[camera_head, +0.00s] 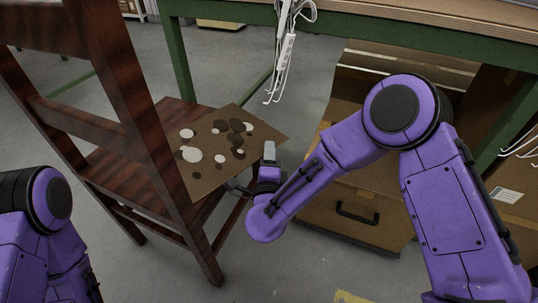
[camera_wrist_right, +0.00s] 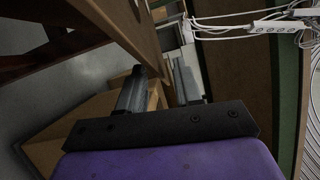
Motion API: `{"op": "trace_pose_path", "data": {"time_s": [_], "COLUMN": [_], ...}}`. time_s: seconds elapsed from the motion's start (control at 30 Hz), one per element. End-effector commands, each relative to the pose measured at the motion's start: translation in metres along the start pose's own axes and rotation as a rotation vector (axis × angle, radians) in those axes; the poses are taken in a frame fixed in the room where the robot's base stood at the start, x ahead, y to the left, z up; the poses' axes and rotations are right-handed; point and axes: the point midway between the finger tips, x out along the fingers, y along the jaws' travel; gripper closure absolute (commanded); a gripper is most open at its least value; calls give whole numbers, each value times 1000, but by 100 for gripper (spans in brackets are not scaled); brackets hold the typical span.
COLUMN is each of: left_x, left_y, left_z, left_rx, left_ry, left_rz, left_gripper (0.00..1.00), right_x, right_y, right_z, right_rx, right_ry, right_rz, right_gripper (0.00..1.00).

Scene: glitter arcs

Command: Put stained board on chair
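The stained board (camera_head: 211,174) is a flat brown sheet with several white and dark round spots. In the head view it is over the seat of the dark red-brown wooden chair (camera_head: 113,170), tilted, with its right part reaching past the seat. My right gripper (camera_head: 256,170) is at the board's right edge. In the right wrist view the board (camera_wrist_right: 122,32) runs in between the two grey fingers (camera_wrist_right: 158,88), which are shut on it. I cannot tell whether the board touches the seat. Only part of my left arm shows at lower left; its gripper is out of view.
The chair's backrest (camera_head: 120,75) stands on the near left side. A green-framed table (camera_head: 430,38) is behind, with white cables and a power strip (camera_head: 284,52) hanging from it. A brown drawer cabinet (camera_head: 345,215) stands right of the chair. Grey floor is open in front.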

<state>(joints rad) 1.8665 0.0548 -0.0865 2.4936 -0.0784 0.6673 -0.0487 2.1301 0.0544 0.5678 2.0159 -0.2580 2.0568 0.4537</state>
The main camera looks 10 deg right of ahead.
Motion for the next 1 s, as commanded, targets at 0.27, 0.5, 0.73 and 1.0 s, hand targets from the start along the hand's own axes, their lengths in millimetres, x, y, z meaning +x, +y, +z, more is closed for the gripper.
{"op": "trace_pose_path", "data": {"time_s": [0.27, 0.5, 0.73, 1.0], "left_x": [-4, -18, -27, -28], "left_y": [1, 3, 4, 4], "left_z": [-3, -18, -30, -33], "left_rx": [-21, -141, -232, -256], "left_ry": [24, 156, 257, 283], "left_rz": [0, -3, -7, -8], "left_gripper": [57, 57, 57, 57], "right_x": [-5, -63, -110, -120], "right_y": [-4, -6, -4, -3], "right_z": [2, 2, 1, 0], "right_rx": [-1, -5, -2, 0], "right_ry": [-3, -8, -3, 1], "right_rz": [1, 2, 1, 0], "right_gripper": [66, 66, 66, 66]}}
